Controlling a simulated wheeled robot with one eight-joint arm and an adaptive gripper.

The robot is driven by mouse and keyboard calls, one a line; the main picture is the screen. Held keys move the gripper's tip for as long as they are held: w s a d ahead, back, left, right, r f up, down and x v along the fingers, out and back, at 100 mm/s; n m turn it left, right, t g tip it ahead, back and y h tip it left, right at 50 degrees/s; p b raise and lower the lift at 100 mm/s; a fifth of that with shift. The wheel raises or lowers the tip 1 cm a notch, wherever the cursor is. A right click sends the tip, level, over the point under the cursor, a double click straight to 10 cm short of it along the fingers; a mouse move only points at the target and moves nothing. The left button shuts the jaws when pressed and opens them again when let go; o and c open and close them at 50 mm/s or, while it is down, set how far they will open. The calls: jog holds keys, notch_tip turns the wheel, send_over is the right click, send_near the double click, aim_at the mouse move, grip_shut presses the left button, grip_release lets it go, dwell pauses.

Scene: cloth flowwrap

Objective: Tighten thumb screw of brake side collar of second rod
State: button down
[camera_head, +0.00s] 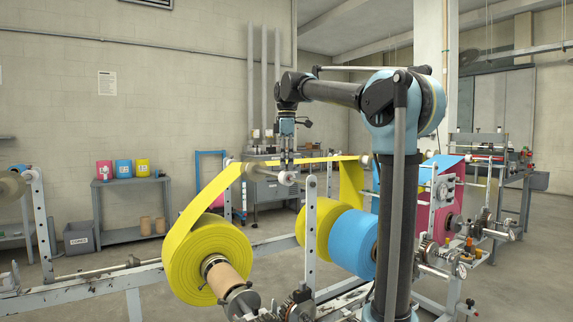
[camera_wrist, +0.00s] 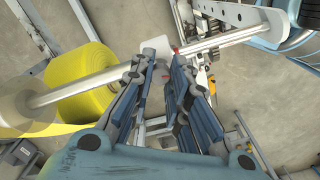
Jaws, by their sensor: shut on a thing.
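My gripper (camera_head: 288,160) points down over a steel rod near the yellow web in the head view. In the wrist view the gripper (camera_wrist: 162,62) has its fingertips at the rod (camera_wrist: 95,83), shut on a small part there, which I take as the thumb screw; the fingers mostly hide it. A pale collar-like piece (camera_wrist: 155,46) sits on the rod at the fingertips, with a small red mark beside it. The rod runs from lower left to upper right. The pale piece (camera_head: 287,178) also shows under my gripper in the head view.
A large yellow roll (camera_head: 208,258) hangs at the front, with another yellow roll (camera_head: 322,228) and a blue roll (camera_head: 353,243) behind. An upright perforated post (camera_head: 311,215) stands close to the right of my gripper. A shelf (camera_head: 132,235) with coloured containers stands left.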

jog(key=m, duration=0.6)
jog(key=shift+d+m, duration=0.1)
jog(key=shift+m, duration=0.2)
jog(key=m, duration=1.2)
jog(key=shift+m, duration=0.4)
jog(key=m, duration=0.5)
jog(key=shift+w, duration=0.1)
jog(key=shift+m, duration=0.4)
jog(key=c, duration=1.5)
grip_release()
